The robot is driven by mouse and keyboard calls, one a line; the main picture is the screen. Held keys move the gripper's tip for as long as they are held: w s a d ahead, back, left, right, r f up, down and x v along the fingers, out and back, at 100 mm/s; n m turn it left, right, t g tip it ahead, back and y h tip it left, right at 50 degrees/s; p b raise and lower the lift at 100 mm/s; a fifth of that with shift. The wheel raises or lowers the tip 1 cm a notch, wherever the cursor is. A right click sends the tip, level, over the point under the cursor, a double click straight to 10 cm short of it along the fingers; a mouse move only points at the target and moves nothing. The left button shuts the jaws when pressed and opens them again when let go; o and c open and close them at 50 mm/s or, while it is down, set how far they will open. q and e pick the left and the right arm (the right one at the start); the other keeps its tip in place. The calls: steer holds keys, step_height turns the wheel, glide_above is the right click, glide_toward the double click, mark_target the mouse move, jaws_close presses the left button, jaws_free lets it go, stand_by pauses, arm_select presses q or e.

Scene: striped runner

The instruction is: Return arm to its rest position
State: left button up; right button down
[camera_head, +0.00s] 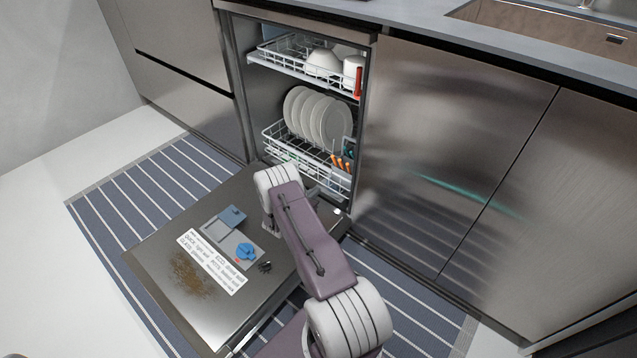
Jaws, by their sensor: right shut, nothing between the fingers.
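My right arm (315,245) reaches in from the bottom, with purple links and white joints, over the lowered dishwasher door (160,262). My right gripper (270,226) shows only in small part, as dark fingers below the white wrist joint. It is shut and empty, above or near the door's inner face; I cannot tell the exact gap. The arm hides part of the door and the lower rack's front. My left gripper is out of view.
The open dishwasher holds an upper rack (290,67) with white dishes and a lower rack (278,146) with several plates (318,118). The door lies over a striped runner (125,190). Steel cabinet fronts (440,140) and a counter edge stand right. White floor is clear at left.

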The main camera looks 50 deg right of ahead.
steer(key=shift+v, duration=1.1)
steer(key=shift+f, duration=0.1)
